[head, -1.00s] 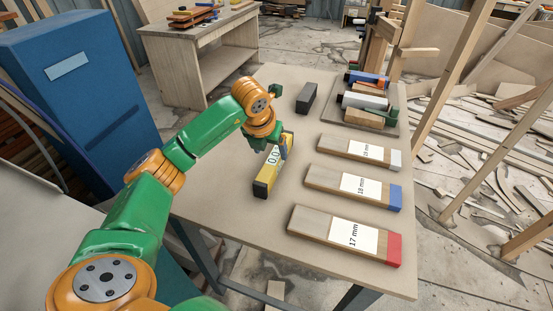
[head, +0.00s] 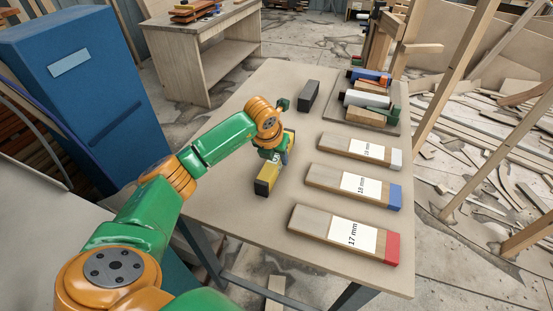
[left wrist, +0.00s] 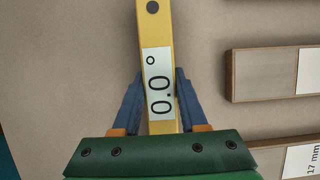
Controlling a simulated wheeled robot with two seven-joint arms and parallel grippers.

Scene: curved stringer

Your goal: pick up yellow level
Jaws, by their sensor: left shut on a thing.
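The yellow level (head: 270,176) lies on the table, partly hidden under my left wrist and gripper in the head view. Its near end is black. In the left wrist view the yellow level (left wrist: 153,30) runs between the two blue fingers, with a white label reading 0.0°. My left gripper (head: 282,157) is shut on the level near its middle; its fingers also show in the left wrist view (left wrist: 157,95), one on each side. I cannot tell whether the level is lifted off the table. My right gripper is not in view.
To the right lie three labelled wooden boards, one with a red end (head: 345,234), one with a blue end (head: 353,187) and one with a pale end (head: 360,150). A dark block (head: 308,97) and a tray (head: 392,129) of tools are farther back. A blue cabinet (head: 80,90) stands left.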

